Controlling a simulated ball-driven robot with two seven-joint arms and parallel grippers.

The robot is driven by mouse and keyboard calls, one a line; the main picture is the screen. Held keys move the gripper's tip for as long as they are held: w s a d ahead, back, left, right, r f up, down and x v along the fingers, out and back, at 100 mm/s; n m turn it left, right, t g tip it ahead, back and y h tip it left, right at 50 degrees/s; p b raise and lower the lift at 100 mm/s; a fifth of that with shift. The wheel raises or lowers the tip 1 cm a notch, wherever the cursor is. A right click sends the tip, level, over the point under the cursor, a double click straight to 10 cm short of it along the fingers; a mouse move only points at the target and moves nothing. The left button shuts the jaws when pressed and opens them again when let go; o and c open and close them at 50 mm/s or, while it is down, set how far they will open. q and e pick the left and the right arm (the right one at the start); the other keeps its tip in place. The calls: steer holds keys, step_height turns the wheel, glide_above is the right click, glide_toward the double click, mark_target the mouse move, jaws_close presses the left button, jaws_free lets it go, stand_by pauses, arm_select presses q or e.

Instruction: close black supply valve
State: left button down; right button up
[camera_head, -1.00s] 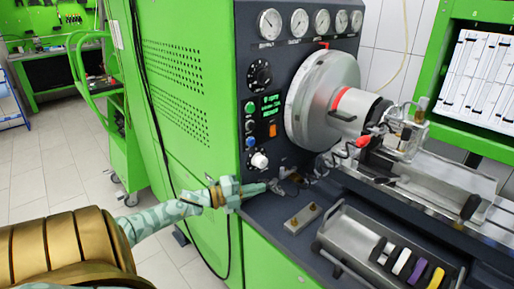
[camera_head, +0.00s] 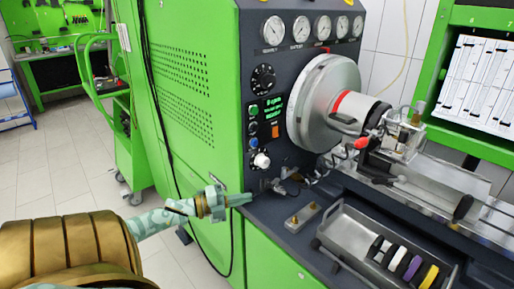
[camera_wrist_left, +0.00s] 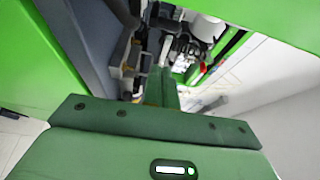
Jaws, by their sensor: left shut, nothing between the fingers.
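Small metal valve fittings (camera_head: 281,186) sit at the foot of the dark control panel; a dark, narrow part shows there, but I cannot tell if it is the black supply valve's handle. A black lever knob (camera_head: 463,207) stands at the right on the bench rail. My left gripper (camera_head: 247,199) is shut and empty, just left of the fittings and apart from them, near the cabinet's front corner. In the left wrist view, its closed fingers (camera_wrist_left: 161,88) point toward blurred metal and dark fittings (camera_wrist_left: 185,45). My right gripper is not in view.
A metal tray (camera_head: 325,243) with several coloured rings stands at the front right. A small metal block (camera_head: 303,217) lies on the ledge. The large silver disc (camera_head: 325,103) and control panel (camera_head: 262,140) rise above. Floor (camera_head: 75,175) is free at left.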

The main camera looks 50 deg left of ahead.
arm_select(q)
steer(key=shift+v, duration=1.55)
steer(key=shift+d+r, duration=0.15)
